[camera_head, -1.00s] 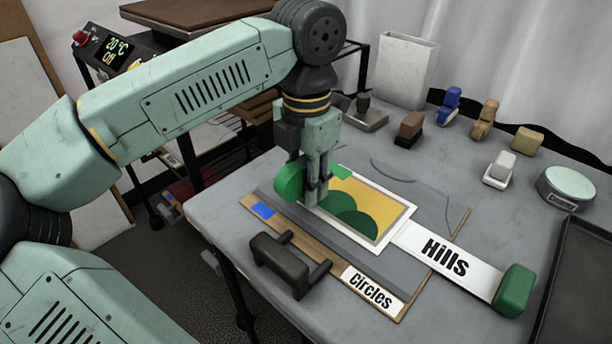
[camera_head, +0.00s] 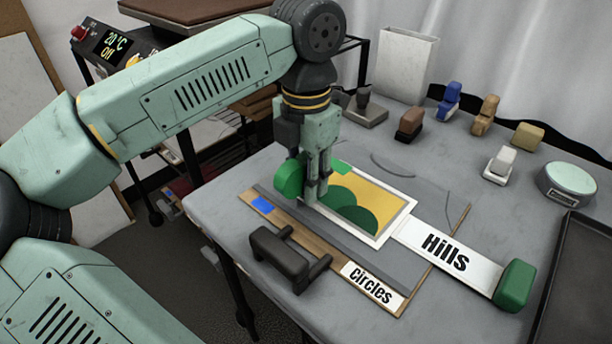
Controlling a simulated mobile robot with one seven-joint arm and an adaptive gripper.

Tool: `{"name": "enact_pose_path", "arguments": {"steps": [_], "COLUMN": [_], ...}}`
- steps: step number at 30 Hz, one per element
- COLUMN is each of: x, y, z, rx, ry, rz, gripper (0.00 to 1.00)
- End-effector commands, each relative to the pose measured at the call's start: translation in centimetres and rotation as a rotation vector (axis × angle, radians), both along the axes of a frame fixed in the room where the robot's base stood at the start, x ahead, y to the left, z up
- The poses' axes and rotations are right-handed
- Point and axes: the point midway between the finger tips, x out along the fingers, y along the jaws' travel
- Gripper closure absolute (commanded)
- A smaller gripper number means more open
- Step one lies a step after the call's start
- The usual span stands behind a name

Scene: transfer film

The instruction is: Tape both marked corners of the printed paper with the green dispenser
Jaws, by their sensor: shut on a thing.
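The printed paper (camera_head: 384,192) lies on a grey board, showing green hills on yellow inside a white border. My gripper (camera_head: 314,196) is at the paper's left end, shut on a rounded green dispenser (camera_head: 287,179) that sticks out to the left of the fingers. The fingers hide part of the dispenser and the paper's near left corner. A small bright green patch (camera_head: 341,167) shows right of the fingers at the paper's upper left; I cannot tell whether it is tape or part of the dispenser.
A "Hills" strip (camera_head: 447,252) with a green block (camera_head: 515,286) lies right of the paper. A dark handle (camera_head: 278,254), a blue patch (camera_head: 262,205) and a "Circles" label (camera_head: 372,287) are along the board's front.

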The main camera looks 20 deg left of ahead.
Motion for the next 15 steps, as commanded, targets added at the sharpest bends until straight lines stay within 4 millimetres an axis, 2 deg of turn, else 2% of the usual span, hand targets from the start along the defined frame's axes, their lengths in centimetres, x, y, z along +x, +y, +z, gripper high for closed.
{"name": "enact_pose_path", "arguments": {"steps": [15], "x": [0.0], "y": [0.0], "z": [-0.69], "rx": [0.0], "ry": [0.0], "rz": [0.0], "gripper": [0.94]}}
